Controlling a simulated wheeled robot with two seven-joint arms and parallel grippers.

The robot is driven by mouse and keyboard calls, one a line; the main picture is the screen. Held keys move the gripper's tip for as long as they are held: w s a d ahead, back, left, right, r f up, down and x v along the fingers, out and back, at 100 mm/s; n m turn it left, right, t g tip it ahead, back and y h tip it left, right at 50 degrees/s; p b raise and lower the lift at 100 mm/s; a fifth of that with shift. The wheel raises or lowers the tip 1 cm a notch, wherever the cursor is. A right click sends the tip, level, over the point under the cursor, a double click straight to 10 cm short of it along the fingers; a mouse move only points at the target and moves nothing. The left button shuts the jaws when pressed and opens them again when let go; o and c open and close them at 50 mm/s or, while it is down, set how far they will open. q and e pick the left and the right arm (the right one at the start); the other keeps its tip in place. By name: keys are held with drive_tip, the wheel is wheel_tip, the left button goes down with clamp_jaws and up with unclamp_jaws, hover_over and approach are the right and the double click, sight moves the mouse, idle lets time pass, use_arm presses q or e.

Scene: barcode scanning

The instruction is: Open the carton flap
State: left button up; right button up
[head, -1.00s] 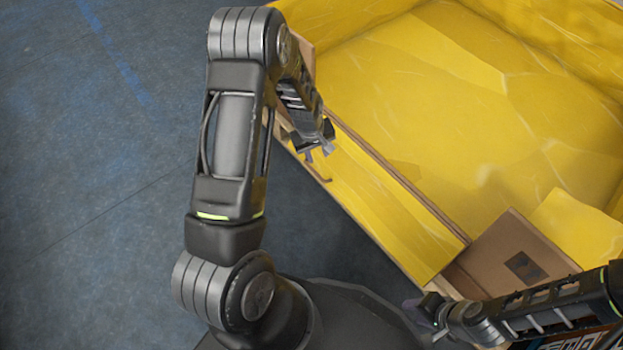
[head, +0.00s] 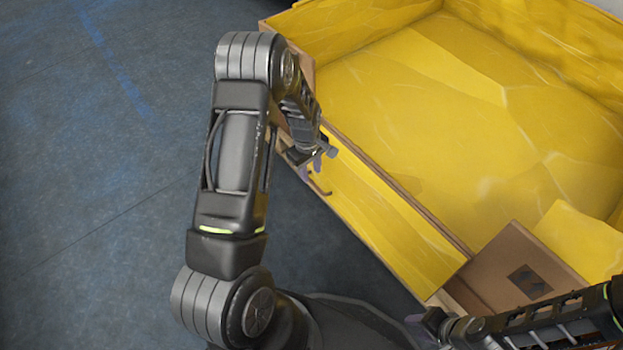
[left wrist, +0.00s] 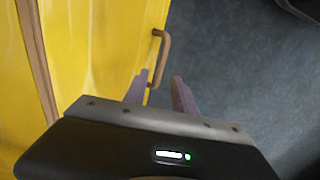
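The large carton has a yellow inside (head: 450,110) and brown board edges. Its near side is a long yellow panel, apparently the flap (head: 375,215), with a small brown handle (head: 319,187) near its left end. My left gripper (head: 318,160) is just above the handle in the head view. In the left wrist view its two fingers (left wrist: 161,93) are apart, and the handle (left wrist: 163,50) lies just beyond them, its lower end between the tips. Contact cannot be told. My right gripper (head: 432,325) is by the carton's near corner; its fingers are too small to read.
A brown cardboard piece (head: 515,265) with a dark square mark is at the carton's near right, close to my right arm. The blue-grey floor (head: 90,180) to the left is clear.

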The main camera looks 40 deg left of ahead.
sight(312, 181)
use_arm(q)
wheel_tip(312, 181, down, 4)
drive_tip(key=shift+w+f+b, duration=0.1)
drive_tip(key=shift+w+b, duration=0.05)
drive_tip(key=shift+b, duration=0.35)
drive_tip(key=shift+c, duration=0.5)
clamp_jaws()
idle(0.6)
